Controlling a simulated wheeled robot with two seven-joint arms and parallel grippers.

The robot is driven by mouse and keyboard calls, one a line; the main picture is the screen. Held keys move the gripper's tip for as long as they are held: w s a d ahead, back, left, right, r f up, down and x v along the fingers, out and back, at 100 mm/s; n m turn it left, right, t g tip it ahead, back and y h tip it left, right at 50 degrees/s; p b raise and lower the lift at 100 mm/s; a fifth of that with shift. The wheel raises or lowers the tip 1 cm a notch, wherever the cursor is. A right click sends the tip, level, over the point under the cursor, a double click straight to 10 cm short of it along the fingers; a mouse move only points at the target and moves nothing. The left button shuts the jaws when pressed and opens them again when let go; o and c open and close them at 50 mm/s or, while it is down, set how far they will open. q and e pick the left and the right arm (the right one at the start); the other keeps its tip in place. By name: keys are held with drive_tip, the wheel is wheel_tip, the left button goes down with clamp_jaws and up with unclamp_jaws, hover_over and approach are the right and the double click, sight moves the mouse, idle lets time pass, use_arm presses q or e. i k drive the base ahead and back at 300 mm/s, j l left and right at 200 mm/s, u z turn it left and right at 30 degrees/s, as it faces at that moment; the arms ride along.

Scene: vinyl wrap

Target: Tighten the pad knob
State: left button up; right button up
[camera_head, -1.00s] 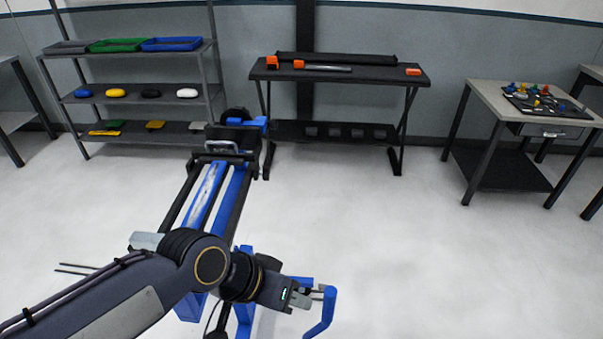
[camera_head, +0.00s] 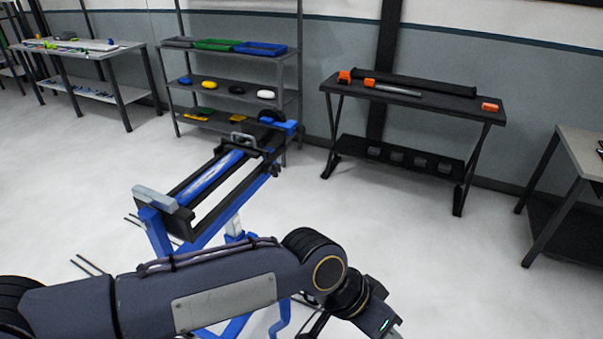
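A blue and black machine (camera_head: 215,185) on a blue stand reaches from front left to the back, with a long blue bar inside its black frame. A black wheel and blue block (camera_head: 285,125) sit at its far end, beside a grey handle (camera_head: 241,138). I cannot make out which part is the pad knob. My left arm crosses in front of the machine's stand. My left gripper (camera_head: 391,332) is at the bottom edge, right of the machine; its fingertips are cut off. My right gripper is out of view.
A shelf rack (camera_head: 232,84) with trays and coloured pads stands behind the machine. A black table (camera_head: 420,99) with orange-ended tools is to its right. Workbenches stand at far left (camera_head: 85,52) and far right (camera_head: 585,160). The floor between is clear.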

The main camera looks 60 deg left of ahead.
sight(274, 170)
drive_tip(key=i+u, duration=0.25)
drive_tip(key=i, duration=0.15)
drive_tip(key=i+l+u, duration=0.25)
drive_tip(key=i, duration=0.15)
drive_tip(key=i+l+u, duration=0.25)
drive_tip(key=i+u, duration=0.2)
drive_tip(key=u, duration=0.25)
drive_tip(key=i+u, duration=0.25)
drive_tip(key=u, duration=0.2)
drive_tip(key=i+u, duration=0.2)
drive_tip(key=u, duration=0.25)
drive_tip(key=i+l+u, duration=0.2)
drive_tip(key=u, duration=0.25)
drive_tip(key=i+l+u, duration=0.2)
drive_tip(key=u, duration=0.25)
drive_tip(key=i+l+u, duration=0.1)
drive_tip(key=l+u, duration=0.15)
drive_tip(key=u, duration=0.2)
drive_tip(key=i+l+u, duration=0.2)
drive_tip(key=u, duration=0.15)
drive_tip(key=i+l+u, duration=0.15)
drive_tip(key=u, duration=0.2)
drive_tip(key=i+l+u, duration=0.1)
drive_tip(key=l+u, duration=0.3)
drive_tip(key=j, duration=0.1)
